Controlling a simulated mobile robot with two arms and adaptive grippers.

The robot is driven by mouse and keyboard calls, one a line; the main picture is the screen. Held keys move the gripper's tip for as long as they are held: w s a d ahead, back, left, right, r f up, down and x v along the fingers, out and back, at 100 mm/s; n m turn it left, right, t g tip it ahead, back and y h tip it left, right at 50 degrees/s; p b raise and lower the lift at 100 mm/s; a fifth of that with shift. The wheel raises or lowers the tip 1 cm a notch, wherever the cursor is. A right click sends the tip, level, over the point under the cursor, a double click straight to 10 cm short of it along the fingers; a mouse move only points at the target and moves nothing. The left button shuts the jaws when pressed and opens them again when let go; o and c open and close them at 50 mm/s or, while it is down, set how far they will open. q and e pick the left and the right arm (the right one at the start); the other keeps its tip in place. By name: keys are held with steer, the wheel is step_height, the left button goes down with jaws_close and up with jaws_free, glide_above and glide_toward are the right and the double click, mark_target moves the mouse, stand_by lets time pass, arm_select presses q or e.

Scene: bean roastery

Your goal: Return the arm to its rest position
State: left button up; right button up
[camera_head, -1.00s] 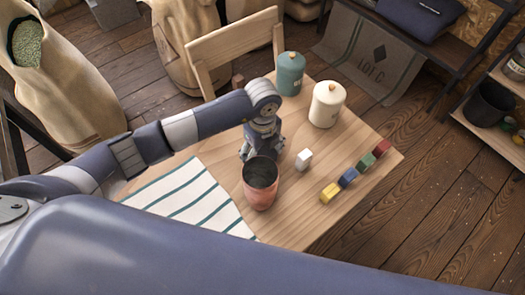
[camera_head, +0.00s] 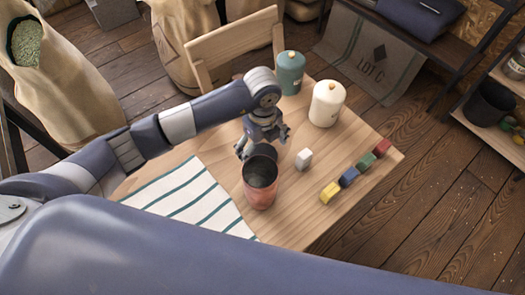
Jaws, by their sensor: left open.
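My left arm comes in from the left over the wooden table. Its gripper (camera_head: 262,148) is open and points down, just behind the reddish cup (camera_head: 260,194). The fingers look empty; the cup's dark rim stands in front of part of them. I cannot tell how high the gripper is above the table. My right gripper is not in view.
A white block (camera_head: 304,159) stands right of the cup. Yellow (camera_head: 329,193), blue (camera_head: 349,177), green (camera_head: 366,161) and red (camera_head: 382,147) blocks form a row. Teal (camera_head: 290,74) and cream (camera_head: 326,104) canisters stand behind. A striped cloth (camera_head: 190,200) lies left.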

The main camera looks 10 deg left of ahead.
arm_select(q)
step_height(320, 180, up, 10)
steer(key=shift+f+b, duration=0.15)
steer(key=shift+b, duration=0.3)
